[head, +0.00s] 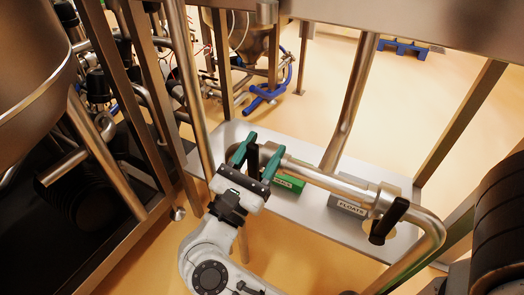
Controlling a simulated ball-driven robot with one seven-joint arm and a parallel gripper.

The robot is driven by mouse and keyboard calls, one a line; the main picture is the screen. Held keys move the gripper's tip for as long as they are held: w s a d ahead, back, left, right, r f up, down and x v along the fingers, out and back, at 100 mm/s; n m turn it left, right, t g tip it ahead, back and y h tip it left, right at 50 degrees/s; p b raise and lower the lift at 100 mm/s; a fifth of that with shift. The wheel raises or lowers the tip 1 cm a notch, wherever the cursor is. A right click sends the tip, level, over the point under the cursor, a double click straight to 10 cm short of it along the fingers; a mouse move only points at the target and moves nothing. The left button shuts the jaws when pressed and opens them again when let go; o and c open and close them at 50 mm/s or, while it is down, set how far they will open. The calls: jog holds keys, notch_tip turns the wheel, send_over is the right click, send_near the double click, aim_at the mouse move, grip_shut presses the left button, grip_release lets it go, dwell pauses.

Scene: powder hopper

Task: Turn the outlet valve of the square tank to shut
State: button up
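A grey metal body, possibly the square tank (455,22), fills the top right on metal legs; its shape is cut off. Under it runs a steel pipe (325,180) with a black valve handle at each end. The left black handle (253,157) stands between the fingers of my gripper (256,158). The green fingers are spread, with a visible gap on the right side; contact on the left is unclear. The right black handle (389,220) sits by the pipe's bend, tilted and clear of my gripper. I cannot tell which handle belongs to the square tank.
A pale shelf (310,215) lies below the pipe, holding a green box (290,184) and a grey box labelled FLOATS (347,208). Metal posts and a round steel vessel (35,60) crowd the left. Blue hoses (265,95) lie behind. Open floor shows at the back right.

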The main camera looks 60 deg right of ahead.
jog(key=v, duration=1)
jog(key=shift+a+f, duration=0.15)
jog(key=shift+a, duration=0.25)
